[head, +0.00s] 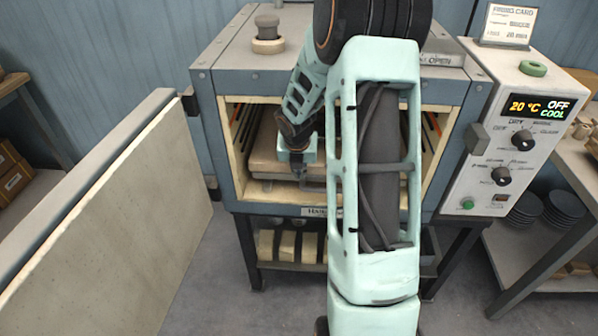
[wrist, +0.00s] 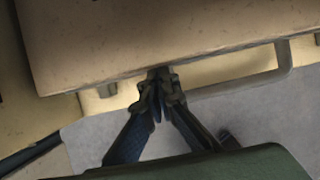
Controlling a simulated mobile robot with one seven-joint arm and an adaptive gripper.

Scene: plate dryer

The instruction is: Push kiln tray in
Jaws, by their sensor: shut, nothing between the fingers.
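The kiln (head: 240,95) stands open, with its thick door (head: 110,220) swung out to the left. The beige kiln tray (head: 264,155) is inside the opening, partly hidden by my arm. In the wrist view the tray (wrist: 120,40) fills the top, and its front edge runs across the middle. My gripper (wrist: 160,82) is shut and empty. In the head view the fingertips are hard to make out.
The control panel (head: 530,95) on the kiln's right reads 20 °C, OFF, COOL. A lower shelf (head: 260,270) holds several pale blocks. A side table (head: 570,160) stands at the right. The floor (head: 215,285) between door and kiln is clear.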

